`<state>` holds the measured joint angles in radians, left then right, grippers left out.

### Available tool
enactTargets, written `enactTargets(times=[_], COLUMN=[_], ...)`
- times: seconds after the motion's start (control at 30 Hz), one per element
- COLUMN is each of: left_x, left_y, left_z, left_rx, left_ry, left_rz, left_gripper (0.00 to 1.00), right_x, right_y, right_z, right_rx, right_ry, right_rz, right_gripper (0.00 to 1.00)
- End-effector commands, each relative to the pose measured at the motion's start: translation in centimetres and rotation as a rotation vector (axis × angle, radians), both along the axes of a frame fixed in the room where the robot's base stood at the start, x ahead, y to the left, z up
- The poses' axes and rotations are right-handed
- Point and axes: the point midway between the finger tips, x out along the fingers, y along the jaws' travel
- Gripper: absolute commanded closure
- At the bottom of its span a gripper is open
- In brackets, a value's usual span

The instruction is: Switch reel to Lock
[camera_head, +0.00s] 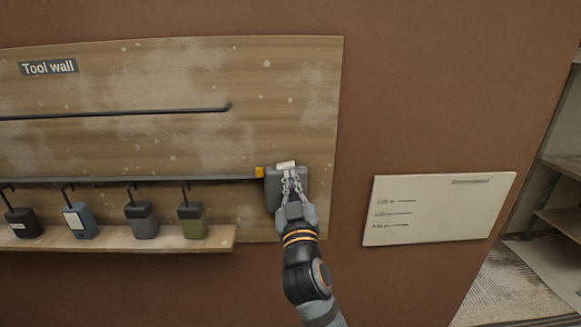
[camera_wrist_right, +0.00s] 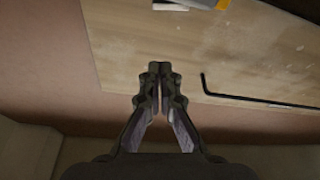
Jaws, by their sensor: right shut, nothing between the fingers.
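A grey box (camera_head: 272,194), which looks like the reel, is mounted at the right end of the rail on the tool wall. A pale tab or label (camera_head: 285,164) shows at its top edge, and a yellow piece (camera_head: 259,171) at its left. My right gripper (camera_head: 289,178) is shut and empty, in front of the box and just below the pale tab. I cannot tell whether it touches. In the right wrist view my gripper's fingertips (camera_wrist_right: 160,70) meet; a white piece (camera_wrist_right: 170,6) and yellow piece (camera_wrist_right: 224,6) lie beyond them at the top edge. The Lock marking is not readable. My left gripper is not in view.
The wooden board (camera_head: 300,100) labelled "Tool wall" carries a dark bar (camera_head: 120,113). Several small tools, including a green one (camera_head: 191,220), hang over a ledge (camera_head: 215,238) at left. A pale notice (camera_head: 440,208) is on the wall at right.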

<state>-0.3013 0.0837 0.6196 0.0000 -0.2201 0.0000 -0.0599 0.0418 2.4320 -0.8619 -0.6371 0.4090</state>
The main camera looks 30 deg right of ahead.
Motion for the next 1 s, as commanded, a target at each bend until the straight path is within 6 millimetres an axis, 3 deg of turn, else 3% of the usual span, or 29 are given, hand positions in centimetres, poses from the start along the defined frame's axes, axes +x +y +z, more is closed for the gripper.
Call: enactTargets(times=[0.37, 0.8, 0.87, 1.0], left_x=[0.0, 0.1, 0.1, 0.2], left_y=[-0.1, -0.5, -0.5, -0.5], left_z=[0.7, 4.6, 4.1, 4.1], left_rx=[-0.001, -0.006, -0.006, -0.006], left_ry=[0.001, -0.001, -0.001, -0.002], left_rz=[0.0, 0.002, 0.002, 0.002], left_gripper=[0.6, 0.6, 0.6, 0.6], right_x=[1.1, 8.7, 8.4, 8.2], right_y=[-0.4, -4.5, -4.6, -4.9], right_z=[0.6, 3.8, 1.7, 0.0], right_rx=[-0.006, -0.003, -0.002, -0.001], right_ry=[0.003, 0.004, 0.011, 0.008], right_rz=[0.003, -0.001, -0.001, 0.001], right_gripper=[1.0, 1.0, 1.0, 1.0])
